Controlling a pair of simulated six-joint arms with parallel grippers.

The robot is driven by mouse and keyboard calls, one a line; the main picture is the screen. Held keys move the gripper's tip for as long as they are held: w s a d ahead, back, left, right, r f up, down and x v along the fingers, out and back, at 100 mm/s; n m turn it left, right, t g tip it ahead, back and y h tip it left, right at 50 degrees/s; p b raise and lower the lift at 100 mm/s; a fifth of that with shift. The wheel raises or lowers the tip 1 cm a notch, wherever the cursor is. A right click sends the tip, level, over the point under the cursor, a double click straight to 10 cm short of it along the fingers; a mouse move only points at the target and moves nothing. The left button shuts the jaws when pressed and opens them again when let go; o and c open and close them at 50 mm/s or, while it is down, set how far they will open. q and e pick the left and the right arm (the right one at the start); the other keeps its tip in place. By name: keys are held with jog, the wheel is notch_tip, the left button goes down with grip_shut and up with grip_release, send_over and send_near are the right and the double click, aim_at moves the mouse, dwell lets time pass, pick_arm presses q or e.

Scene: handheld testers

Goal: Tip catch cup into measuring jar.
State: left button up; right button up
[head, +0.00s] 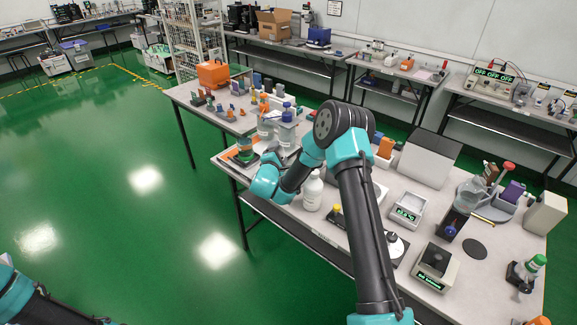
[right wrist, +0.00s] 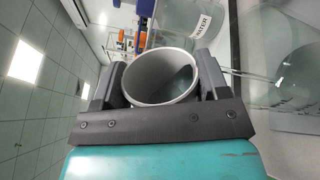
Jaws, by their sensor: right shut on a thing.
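In the right wrist view my right gripper (right wrist: 160,72) is shut around a grey round cup (right wrist: 138,94), one finger on each side. The cup's open mouth faces the camera, and its inside looks dark grey. A clear vessel (right wrist: 285,72) fills the right side of that view, close to the cup; I cannot tell if it is the measuring jar. In the head view the right arm bends down to the near-left table corner, and the cup is not clear there. My left arm shows at the bottom left, with its gripper out of frame.
A clear container with a WATER label (right wrist: 203,25) is beyond the cup. Blue-capped bottles (head: 287,130) stand by the right wrist. A white bottle (head: 313,192), a scale (head: 405,212) and a dark-topped device (head: 435,265) crowd the table. Green floor (head: 130,220) is open at left.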

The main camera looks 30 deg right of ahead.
jog(key=shift+s+d+f+m, duration=0.1)
jog(key=shift+s+m, duration=0.05)
jog(key=shift+m, duration=0.65)
dwell(0.8)
jog(key=shift+s+d+r+m, duration=0.1)
jog(key=shift+s+d+m, duration=0.1)
jog(key=shift+m, duration=0.85)
jog(key=shift+s+d+r+m, duration=0.1)
jog(key=shift+s+d+m, duration=0.1)
jog(key=shift+m, duration=0.85)
dwell(3.4)
jog(key=shift+w+a+f+n, duration=0.1)
jog(key=shift+w+a+n, duration=0.1)
jog(key=shift+n, duration=0.65)
jog(key=shift+w+a+f+n, duration=0.1)
jog(key=shift+w+n, duration=0.05)
jog(key=shift+n, duration=0.7)
jog(key=shift+r, duration=0.1)
